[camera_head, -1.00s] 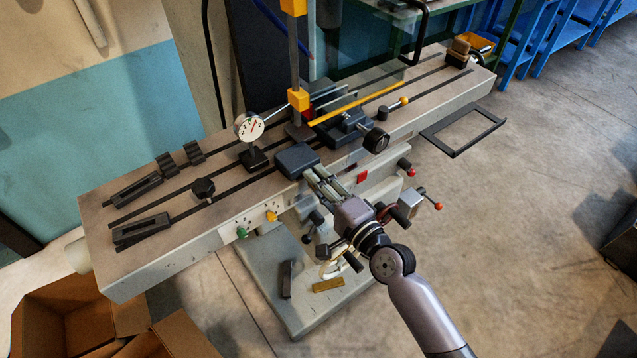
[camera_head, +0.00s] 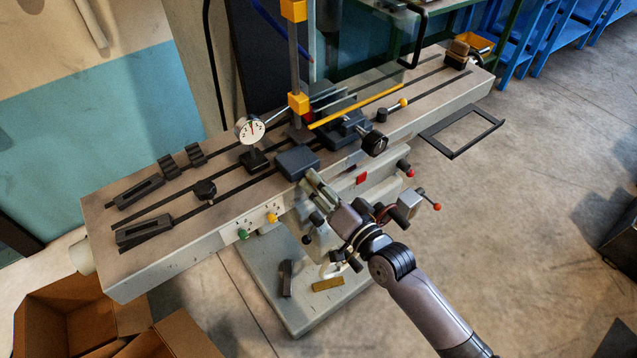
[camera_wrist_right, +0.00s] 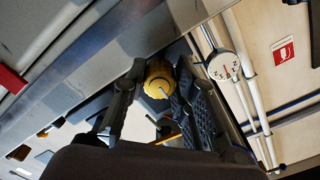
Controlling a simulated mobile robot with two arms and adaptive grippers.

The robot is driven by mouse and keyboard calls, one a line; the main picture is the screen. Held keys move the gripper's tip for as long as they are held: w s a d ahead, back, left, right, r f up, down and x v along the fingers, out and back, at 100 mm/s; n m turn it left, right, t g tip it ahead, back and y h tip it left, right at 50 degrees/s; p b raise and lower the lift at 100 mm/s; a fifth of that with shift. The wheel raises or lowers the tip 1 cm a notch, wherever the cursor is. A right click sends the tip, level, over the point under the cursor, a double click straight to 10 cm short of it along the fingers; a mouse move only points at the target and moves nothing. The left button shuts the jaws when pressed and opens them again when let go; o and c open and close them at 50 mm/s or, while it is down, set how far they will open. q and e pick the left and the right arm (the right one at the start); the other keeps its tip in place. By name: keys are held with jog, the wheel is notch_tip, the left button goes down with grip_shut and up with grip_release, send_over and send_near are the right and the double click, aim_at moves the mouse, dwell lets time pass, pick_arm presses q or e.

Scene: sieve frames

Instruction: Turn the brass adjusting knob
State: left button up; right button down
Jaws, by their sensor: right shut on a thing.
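The brass knob (camera_wrist_right: 158,80) shows as a round yellow piece between my right fingers in the right wrist view. My right gripper (camera_wrist_right: 160,72) is shut on it, one finger on each side. In the head view my right gripper (camera_head: 315,183) reaches in from the lower right to the front side of the machine table, below a dark block. The knob is hidden there behind the gripper. A white dial gauge (camera_head: 249,129) stands on the table, and its face also shows in the right wrist view (camera_wrist_right: 223,66). My left gripper is not in view.
The long grey machine table (camera_head: 120,270) carries dark clamps, a black knob (camera_head: 204,190) and a yellow-banded column (camera_head: 298,103). Red-tipped levers (camera_head: 436,206) stick out right of my gripper. An open cardboard box (camera_head: 60,315) is at lower left. The floor at right is mostly clear.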

jog(key=shift+n, duration=0.4)
jog(key=shift+f, duration=0.1)
jog(key=c, duration=1.3)
grip_release()
jog(key=v, duration=1.2)
